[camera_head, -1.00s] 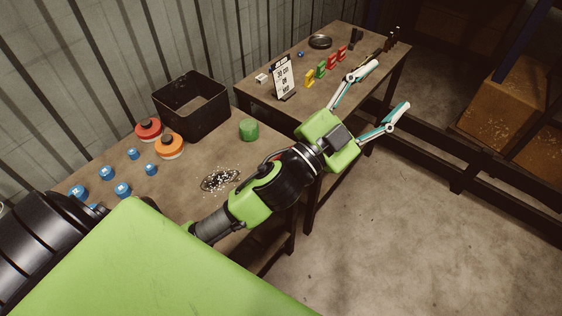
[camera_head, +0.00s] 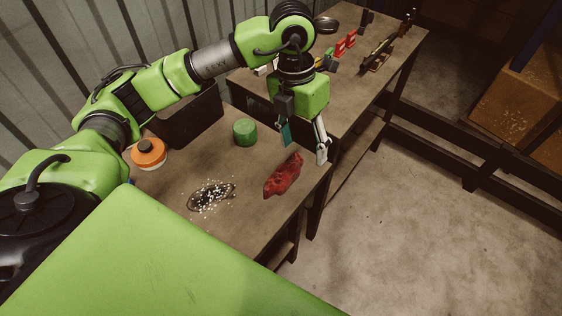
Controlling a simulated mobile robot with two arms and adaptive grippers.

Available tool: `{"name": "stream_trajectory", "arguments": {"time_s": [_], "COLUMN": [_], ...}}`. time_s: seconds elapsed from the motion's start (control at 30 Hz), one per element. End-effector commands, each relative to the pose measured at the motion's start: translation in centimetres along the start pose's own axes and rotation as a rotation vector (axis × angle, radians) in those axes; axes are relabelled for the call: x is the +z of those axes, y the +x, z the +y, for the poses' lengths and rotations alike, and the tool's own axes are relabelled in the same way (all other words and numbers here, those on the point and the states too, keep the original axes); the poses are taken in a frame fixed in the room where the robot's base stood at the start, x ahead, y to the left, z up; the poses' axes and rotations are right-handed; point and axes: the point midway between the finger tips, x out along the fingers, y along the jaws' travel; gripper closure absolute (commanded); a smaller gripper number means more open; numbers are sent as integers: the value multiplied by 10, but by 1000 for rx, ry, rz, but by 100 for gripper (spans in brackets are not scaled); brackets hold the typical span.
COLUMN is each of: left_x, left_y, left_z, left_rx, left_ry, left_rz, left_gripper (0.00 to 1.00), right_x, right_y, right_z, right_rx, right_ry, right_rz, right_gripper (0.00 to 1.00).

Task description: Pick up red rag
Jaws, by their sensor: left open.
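The red rag (camera_head: 284,176) lies crumpled on the near table (camera_head: 240,222), close to its right edge. My left gripper (camera_head: 303,151) points down above the table, just behind and above the rag. Its two fingers are spread apart with nothing between them. One finger is over the table near the green cylinder, the other near the table's right edge. My right gripper is not in the picture.
A green cylinder (camera_head: 245,132) stands left of the gripper. A dark patch with white bits (camera_head: 211,196) lies left of the rag. An orange round object (camera_head: 148,153) and a black bin (camera_head: 190,125) are farther left. The far table (camera_head: 395,75) holds small items.

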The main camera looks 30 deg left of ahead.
Motion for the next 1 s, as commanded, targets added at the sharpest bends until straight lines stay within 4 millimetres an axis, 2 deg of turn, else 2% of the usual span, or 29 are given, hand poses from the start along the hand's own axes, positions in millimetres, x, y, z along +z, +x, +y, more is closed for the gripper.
{"name": "stream_trajectory", "arguments": {"time_s": [0.03,0.13,0.27,0.43,0.6,0.77,0.87,1.0], "left_x": [0,-2,-4,-5,-5,-5,-7,-12], "left_y": [0,-5,5,38,66,77,84,103], "left_z": [17,38,45,49,52,54,54,57], "left_rx": [58,128,148,145,144,143,143,143], "left_ry": [-22,-55,-65,-64,-62,-61,-60,-60], "left_rz": [2,10,19,21,18,16,18,20], "left_gripper": [42,42,42,42,42,42,42,42], "right_x": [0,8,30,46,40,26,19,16], "right_y": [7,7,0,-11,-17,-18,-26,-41], "right_z": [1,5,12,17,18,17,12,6], "right_rx": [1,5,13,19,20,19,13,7], "right_ry": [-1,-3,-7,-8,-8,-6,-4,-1], "right_rz": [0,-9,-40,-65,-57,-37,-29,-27], "right_gripper": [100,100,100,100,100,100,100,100]}}
